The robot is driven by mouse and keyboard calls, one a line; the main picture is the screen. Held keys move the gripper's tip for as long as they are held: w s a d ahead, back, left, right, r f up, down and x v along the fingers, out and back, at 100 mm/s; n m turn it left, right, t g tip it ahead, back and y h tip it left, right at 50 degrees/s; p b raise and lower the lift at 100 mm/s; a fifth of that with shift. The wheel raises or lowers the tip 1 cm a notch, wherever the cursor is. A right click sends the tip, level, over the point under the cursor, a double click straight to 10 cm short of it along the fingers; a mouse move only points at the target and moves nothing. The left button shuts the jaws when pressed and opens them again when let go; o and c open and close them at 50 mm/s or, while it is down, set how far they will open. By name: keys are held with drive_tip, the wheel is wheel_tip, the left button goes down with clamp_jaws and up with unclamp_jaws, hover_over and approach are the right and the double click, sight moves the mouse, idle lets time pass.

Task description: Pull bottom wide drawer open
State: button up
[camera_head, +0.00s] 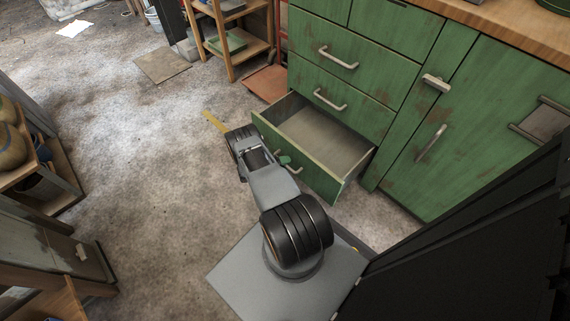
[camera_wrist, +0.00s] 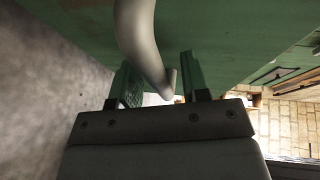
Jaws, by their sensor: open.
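The bottom wide drawer (camera_head: 324,143) of the green cabinet stands pulled out, and its bare inside shows in the head view. Its pale curved handle (camera_head: 292,169) is on the drawer front, partly hidden by my arm. My gripper (camera_head: 284,161) is at the drawer front beside this handle. In the wrist view, my gripper (camera_wrist: 160,85) has its two green fingers apart, with the handle (camera_wrist: 142,40) close up, its end reaching down between the fingers. I cannot tell whether they touch it.
Two closed drawers with handles (camera_head: 330,99) sit above the open one. A cabinet door (camera_head: 455,125) is to the right. A wooden shelf (camera_head: 235,40) stands behind, and another shelf (camera_head: 60,185) at the left. The floor (camera_head: 150,170) left of my arm is clear.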

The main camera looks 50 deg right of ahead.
drive_tip(key=shift+c, duration=0.3)
clamp_jaws()
